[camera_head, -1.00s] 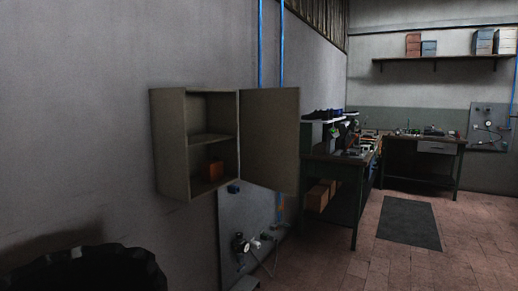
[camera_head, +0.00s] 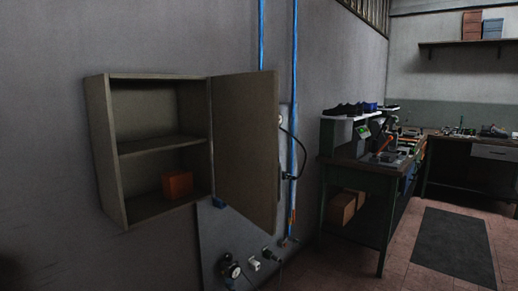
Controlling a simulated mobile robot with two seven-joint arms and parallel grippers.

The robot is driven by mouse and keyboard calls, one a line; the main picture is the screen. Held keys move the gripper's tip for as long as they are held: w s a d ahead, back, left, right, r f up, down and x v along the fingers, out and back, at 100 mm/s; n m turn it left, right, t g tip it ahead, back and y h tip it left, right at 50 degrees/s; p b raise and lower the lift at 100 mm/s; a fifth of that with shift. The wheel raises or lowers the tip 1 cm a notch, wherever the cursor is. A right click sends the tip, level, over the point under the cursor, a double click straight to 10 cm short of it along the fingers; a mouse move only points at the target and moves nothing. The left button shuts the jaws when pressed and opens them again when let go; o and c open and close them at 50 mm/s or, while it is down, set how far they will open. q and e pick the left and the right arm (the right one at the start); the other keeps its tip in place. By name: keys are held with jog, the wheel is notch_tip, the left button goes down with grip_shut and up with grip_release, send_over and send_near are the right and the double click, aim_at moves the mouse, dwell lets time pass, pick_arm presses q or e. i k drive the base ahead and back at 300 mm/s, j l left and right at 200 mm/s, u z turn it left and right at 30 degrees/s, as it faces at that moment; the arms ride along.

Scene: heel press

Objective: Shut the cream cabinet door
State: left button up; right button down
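The cream cabinet (camera_head: 104,150) hangs on the grey wall left of centre. Its door (camera_head: 246,148) is hinged on the right side and stands wide open, swung out from the wall. Inside are two compartments split by a shelf (camera_head: 160,145). An orange box (camera_head: 177,185) sits in the lower compartment. Neither of my grippers shows in the view.
A panel with gauges and valves (camera_head: 232,268) is on the wall below the cabinet. Blue pipes (camera_head: 293,120) run up the wall behind the door. A green workbench (camera_head: 343,170) stands to the right. A dark mat (camera_head: 455,245) lies on the tiled floor.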

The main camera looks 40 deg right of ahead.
aim_at(248, 171)
jog(key=i+l, duration=0.1)
jog(key=l, duration=0.45)
jog(key=i+l+u, duration=0.1)
jog(key=l, duration=0.4)
jog(key=i+l, duration=0.1)
jog(key=l, duration=0.45)
jog(key=i+l+u, duration=0.1)
jog(key=l, duration=0.4)
jog(key=i+l, duration=0.1)
jog(key=l, duration=0.25)
jog(key=i+l, duration=0.15)
jog(key=l, duration=0.2)
jog(key=i+l, duration=0.1)
jog(key=l, duration=0.25)
